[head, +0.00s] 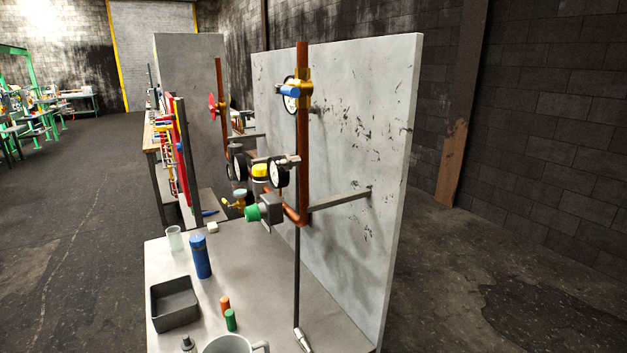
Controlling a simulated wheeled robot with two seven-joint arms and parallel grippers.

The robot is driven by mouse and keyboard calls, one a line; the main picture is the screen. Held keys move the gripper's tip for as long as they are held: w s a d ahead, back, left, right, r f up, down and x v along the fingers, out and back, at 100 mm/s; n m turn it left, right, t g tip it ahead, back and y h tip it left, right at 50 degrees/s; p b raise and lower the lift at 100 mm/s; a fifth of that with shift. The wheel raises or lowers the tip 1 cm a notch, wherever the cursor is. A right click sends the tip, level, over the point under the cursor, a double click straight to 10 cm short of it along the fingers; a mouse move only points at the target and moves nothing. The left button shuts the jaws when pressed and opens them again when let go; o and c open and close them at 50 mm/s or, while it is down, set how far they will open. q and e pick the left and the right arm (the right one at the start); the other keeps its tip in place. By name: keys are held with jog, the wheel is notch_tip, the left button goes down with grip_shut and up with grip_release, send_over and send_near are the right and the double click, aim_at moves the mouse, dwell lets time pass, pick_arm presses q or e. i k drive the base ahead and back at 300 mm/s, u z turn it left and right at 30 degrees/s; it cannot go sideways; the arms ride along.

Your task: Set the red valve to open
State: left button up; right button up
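The red valve (212,105) is a small red handle on the farther upright copper pipe (223,130), at the left end of the grey panel. It is small in the head view, and I cannot tell whether it is set open or closed. Neither my left nor my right gripper is in view, and nothing is seen touching the valve.
A blue-handled brass valve (291,91), gauges (278,174) and a green knob (252,213) are on nearer piping before the grey panel (360,120). The bench (255,270) holds a dark tray (174,303), blue bottle (200,257) and mug (228,345). Floor at left is open.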

aim_at(211, 106)
jog(key=k, duration=1.65)
jog(key=u, duration=1.45)
jog(key=i, duration=4.15)
jog(key=z, duration=1.35)
